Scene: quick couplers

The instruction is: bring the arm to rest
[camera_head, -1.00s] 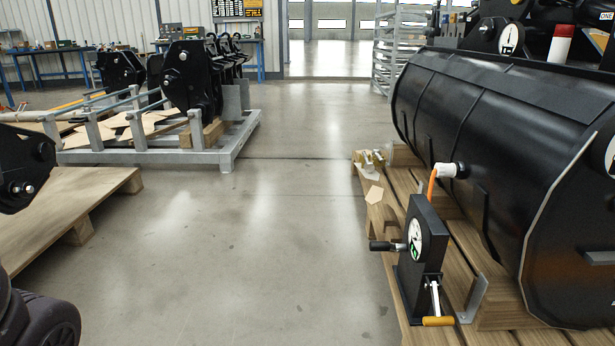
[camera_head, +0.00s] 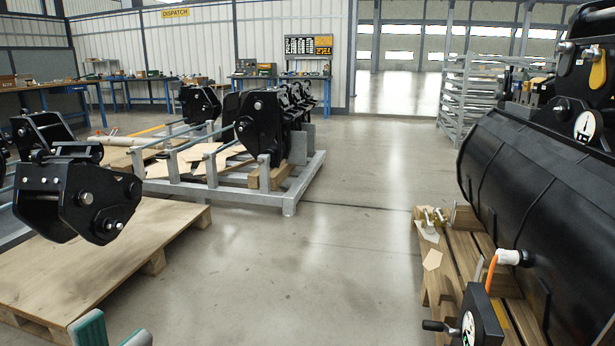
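My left gripper (camera_head: 116,335) shows only at its tips, at the bottom edge on the left. Its two teal-and-grey fingertips stand apart with nothing visible between them, so it is open. The rest of it and its arm are below the picture. The fingertips appear in front of the near edge of a wooden pallet (camera_head: 120,270); I see no contact. My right gripper and arm are not in view.
A black coupler (camera_head: 75,190) shows above the left pallet; its support is unclear. A grey frame (camera_head: 290,195) carries more couplers. At right, a black bucket (camera_head: 540,190) and a gauge block (camera_head: 478,318) sit on slatted wood (camera_head: 440,285). The middle floor (camera_head: 330,260) is clear.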

